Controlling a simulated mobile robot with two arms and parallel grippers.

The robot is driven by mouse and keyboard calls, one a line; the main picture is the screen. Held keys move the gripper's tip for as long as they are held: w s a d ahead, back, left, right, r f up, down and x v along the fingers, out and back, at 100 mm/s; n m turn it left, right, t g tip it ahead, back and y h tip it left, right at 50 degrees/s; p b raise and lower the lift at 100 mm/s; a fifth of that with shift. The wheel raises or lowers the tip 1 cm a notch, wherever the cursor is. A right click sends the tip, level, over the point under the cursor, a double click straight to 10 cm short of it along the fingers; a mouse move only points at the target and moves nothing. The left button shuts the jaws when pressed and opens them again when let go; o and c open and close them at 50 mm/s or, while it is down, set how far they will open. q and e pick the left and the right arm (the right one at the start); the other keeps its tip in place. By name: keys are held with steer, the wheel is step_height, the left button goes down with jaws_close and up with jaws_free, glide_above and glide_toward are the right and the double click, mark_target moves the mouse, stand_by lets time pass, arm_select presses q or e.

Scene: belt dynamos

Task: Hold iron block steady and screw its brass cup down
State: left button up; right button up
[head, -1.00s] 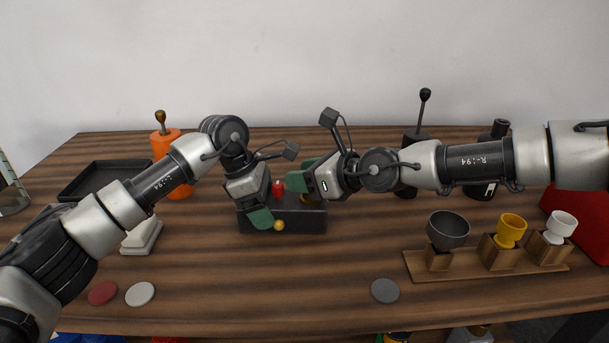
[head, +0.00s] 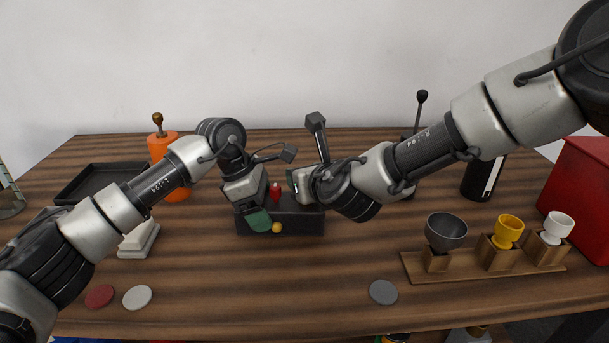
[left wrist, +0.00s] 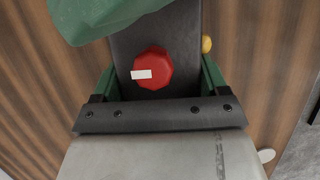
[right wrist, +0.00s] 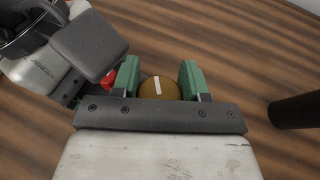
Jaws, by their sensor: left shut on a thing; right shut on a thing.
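The dark iron block (head: 302,222) lies on the table in the middle of the head view, with a red knob (head: 275,192) on top and a small yellow ball (head: 277,227) at its front. My left gripper (head: 262,208) is shut on the block. In the left wrist view, its green fingers flank the block (left wrist: 188,45) and the red knob (left wrist: 152,68). My right gripper (right wrist: 159,80) is shut on the round brass cup (right wrist: 161,88), which has a white mark on top. In the head view the right hand hides the cup.
A wooden rack (head: 465,267) with grey, yellow and white cups stands at the right. A black tray (head: 85,190) and an orange cylinder (head: 160,145) are at the left. Coloured discs lie near the front edge.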

stand_by(0.6)
steer(key=o, duration=0.9)
steer(key=v, duration=1.2)
steer(key=shift+s+a, duration=0.1)
